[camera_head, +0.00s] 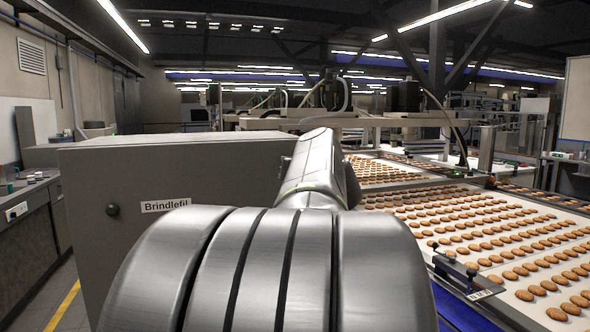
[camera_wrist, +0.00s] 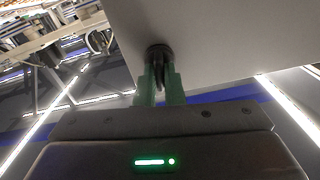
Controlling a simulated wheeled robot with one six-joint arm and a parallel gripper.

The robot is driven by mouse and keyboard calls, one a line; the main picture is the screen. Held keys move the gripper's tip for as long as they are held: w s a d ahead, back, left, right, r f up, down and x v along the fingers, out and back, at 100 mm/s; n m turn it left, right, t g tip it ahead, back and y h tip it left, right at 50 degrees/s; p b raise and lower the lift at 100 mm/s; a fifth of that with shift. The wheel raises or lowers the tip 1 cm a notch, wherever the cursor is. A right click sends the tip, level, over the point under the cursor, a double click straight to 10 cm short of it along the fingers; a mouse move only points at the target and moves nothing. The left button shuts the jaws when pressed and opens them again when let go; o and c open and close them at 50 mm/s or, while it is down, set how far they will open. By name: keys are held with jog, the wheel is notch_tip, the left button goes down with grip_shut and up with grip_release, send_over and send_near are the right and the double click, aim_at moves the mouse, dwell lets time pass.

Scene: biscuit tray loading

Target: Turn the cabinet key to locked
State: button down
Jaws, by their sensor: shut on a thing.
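The grey cabinet (camera_head: 200,165) stands in front of me in the head view, with a label reading "Brindlefil" on its face. In the wrist view, a grey cabinet panel (camera_wrist: 235,40) fills the upper right, with a round black lock (camera_wrist: 158,50) near its left edge. A dark key (camera_wrist: 159,70) shows at the lock, pointing roughly down the picture toward my gripper. My gripper (camera_wrist: 160,82) has green fingers, one on each side of the key, and is shut on it. In the head view my arm hides the gripper, key and lock.
A round black knob (camera_head: 112,210) sits left of the label (camera_head: 166,204). A conveyor (camera_head: 460,222) with rows of biscuits runs along the right, with a black handled fixture (camera_head: 455,268) at its near edge. A side counter (camera_head: 30,190) stands at the left.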

jog(key=shift+d+f+m, duration=0.1)
jog(key=shift+m, duration=3.85)
jog(key=shift+d+f+m, duration=0.1)
jog(key=shift+m, duration=3.85)
jog(key=c, duration=1.5)
grip_release()
jog(key=shift+c, duration=0.2)
